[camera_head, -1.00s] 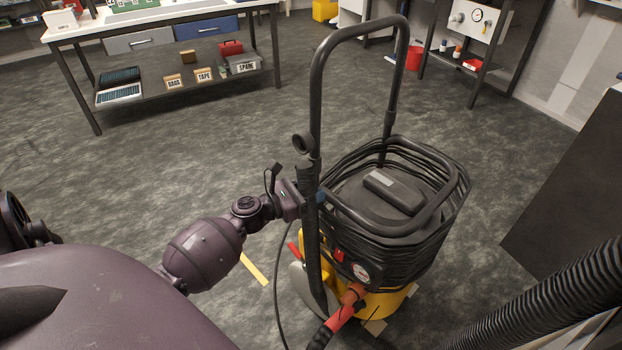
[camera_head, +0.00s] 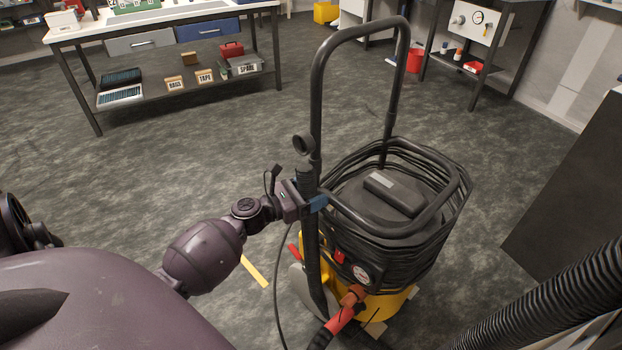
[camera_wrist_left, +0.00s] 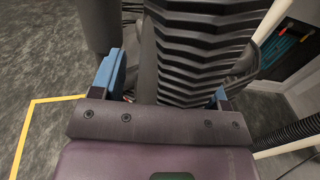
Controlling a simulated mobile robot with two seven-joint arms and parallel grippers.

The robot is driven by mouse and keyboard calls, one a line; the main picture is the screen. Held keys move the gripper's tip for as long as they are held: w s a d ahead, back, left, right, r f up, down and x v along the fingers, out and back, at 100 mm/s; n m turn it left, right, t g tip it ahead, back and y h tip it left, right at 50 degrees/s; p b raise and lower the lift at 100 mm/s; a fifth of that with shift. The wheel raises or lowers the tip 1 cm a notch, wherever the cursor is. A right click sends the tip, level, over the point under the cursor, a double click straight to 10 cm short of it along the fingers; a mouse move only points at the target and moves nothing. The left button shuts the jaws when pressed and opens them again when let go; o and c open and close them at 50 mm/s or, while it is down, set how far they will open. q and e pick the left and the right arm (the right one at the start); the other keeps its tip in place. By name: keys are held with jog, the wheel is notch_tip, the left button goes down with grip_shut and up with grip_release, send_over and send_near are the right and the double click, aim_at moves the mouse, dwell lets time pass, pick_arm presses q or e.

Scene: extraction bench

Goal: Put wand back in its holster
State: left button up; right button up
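The wand (camera_head: 311,245) is a long black tube standing nearly upright at the near left side of the yellow and black vacuum (camera_head: 385,215). Its upper end is bent, with a round opening. My left gripper (camera_head: 314,203) is at the upper part of the wand, with a blue fingertip showing against the tube. In the left wrist view the blue fingers of the left gripper (camera_wrist_left: 165,88) stand wide apart, with black tubing and a ribbed black part between them. Contact is hidden. The holster is not clearly distinguishable. My right gripper is not in view.
The vacuum's tall handle (camera_head: 317,90) rises close to my left gripper. An orange hose connector (camera_head: 350,300) is at the vacuum's front. A thick ribbed hose (camera_head: 550,295) crosses the lower right. A workbench (camera_head: 150,22) stands at the back left. Floor on the left is clear.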

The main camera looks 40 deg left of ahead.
pick_arm(q)
jog(key=shift+g, duration=0.3)
jog(key=f, duration=0.2)
jog(key=s+f, duration=0.1)
jog(key=shift+s+d+f, duration=0.15)
jog(key=shift+f, duration=0.25)
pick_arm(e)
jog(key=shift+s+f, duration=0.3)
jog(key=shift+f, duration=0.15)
pick_arm(q)
jog(key=shift+v, duration=1.1)
jog(key=s+a+r+p, duration=0.1)
jog(key=s+a+r, duration=0.2)
jog(key=s, duration=0.3)
jog(key=shift+s+a+r+p, duration=0.25)
jog(key=shift+s+r+p, duration=0.05)
jog(key=shift+s+p, duration=0.1)
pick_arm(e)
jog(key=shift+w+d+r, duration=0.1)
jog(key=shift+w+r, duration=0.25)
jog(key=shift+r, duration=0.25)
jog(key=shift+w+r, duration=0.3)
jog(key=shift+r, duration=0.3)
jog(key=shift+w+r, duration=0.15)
